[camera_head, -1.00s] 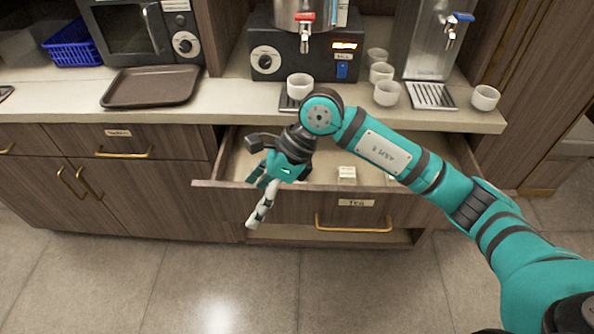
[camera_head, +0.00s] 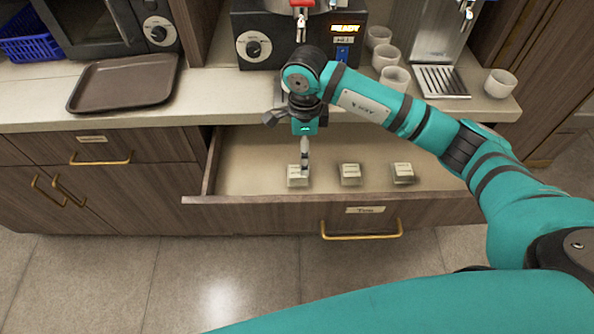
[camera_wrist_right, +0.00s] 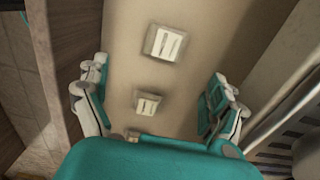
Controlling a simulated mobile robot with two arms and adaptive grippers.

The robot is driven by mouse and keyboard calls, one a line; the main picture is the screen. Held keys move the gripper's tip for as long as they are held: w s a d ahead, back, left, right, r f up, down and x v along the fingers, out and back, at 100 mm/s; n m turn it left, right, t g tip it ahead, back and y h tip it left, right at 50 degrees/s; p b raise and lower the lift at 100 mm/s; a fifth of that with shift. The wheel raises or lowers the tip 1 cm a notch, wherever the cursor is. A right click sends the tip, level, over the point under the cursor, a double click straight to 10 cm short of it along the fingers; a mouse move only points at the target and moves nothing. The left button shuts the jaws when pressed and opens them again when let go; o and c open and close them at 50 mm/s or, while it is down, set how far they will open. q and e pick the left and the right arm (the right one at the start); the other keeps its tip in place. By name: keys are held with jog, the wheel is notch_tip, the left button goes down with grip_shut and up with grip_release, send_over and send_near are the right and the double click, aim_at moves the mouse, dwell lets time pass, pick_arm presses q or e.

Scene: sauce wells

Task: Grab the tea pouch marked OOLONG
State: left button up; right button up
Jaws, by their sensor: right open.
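Three small pale pouches stand in a row in the open drawer (camera_head: 250,215): a left one (camera_head: 297,182), a middle one (camera_head: 350,175) and a right one (camera_head: 402,173). Their print is too small to read, so I cannot tell which is OOLONG. My right gripper (camera_head: 305,158) points down above the left pouch and partly covers it. In the right wrist view my gripper (camera_wrist_right: 160,100) is open and empty. There one pouch (camera_wrist_right: 163,43) lies ahead, a second (camera_wrist_right: 147,103) shows between the spread fingers, and a third (camera_wrist_right: 132,134) is mostly hidden. My left gripper is not in view.
The counter (camera_head: 215,95) overhangs the drawer's back. On it are a brown tray (camera_head: 125,82), a microwave, a dispenser (camera_head: 437,35) and several white cups. The drawer front carries a label and a brass handle (camera_head: 362,236). The drawer floor around the pouches is clear.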

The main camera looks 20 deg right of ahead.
aim_at(297, 175)
notch_tip(297, 175, down, 4)
jog(key=shift+r, duration=0.15)
notch_tip(297, 175, down, 2)
jog(key=f, duration=0.1)
jog(key=f+p, duration=0.1)
jog(key=f, duration=0.2)
jog(key=shift+w+d+f, duration=0.1)
jog(key=shift+w+f, duration=0.1)
jog(key=shift+w, duration=0.1)
jog(key=shift+f, duration=0.35)
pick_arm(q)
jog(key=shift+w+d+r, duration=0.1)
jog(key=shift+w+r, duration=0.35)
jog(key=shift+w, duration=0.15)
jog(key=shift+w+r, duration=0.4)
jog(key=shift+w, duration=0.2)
pick_arm(e)
jog(key=c, duration=1.3)
